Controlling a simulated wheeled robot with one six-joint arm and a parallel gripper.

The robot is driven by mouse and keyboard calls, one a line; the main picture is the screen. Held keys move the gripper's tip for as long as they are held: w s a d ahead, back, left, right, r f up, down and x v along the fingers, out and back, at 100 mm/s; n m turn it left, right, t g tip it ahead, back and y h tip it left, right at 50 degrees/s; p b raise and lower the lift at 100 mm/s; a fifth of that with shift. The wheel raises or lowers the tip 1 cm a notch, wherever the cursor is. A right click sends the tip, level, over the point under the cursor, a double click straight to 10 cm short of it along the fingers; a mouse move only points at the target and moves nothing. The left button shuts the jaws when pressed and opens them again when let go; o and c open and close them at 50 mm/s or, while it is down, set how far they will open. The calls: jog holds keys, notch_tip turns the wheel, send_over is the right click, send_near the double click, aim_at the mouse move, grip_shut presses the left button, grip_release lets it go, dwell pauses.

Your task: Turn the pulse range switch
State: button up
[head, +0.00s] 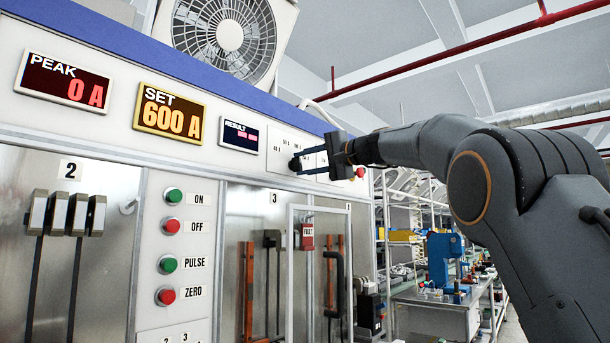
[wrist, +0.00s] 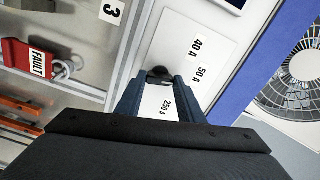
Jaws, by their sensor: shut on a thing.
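The pulse range switch is a small black knob (head: 295,164) on a white plate (head: 279,144) at the upper right of the panel. In the wrist view the knob (wrist: 159,75) sits between my fingertips, on a plate with labels reading 40 A, 50 A and 250 A. My gripper (head: 298,163) reaches in from the right with its blue fingers shut on the knob. It also shows in the wrist view (wrist: 160,84). The knob's pointer and part of the plate are hidden by the fingers and gripper body.
The SET display (head: 171,112) reads 600 A and the PEAK display (head: 64,82) reads 0 A. A small RESULT display (head: 240,137) is left of the plate. Green and red buttons (head: 172,226) run down the panel. A red FAULT tag (wrist: 32,62) hangs below. A fan (head: 226,37) stands above.

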jog(key=shift+n+b, duration=0.5)
jog(key=shift+n, duration=0.1)
jog(key=o, duration=1.1)
jog(key=shift+c, duration=0.2)
jog(key=b+v, duration=0.3)
jog(key=v, duration=0.4)
jog(key=shift+s+d, duration=0.25)
jog(key=shift+d, duration=0.1)
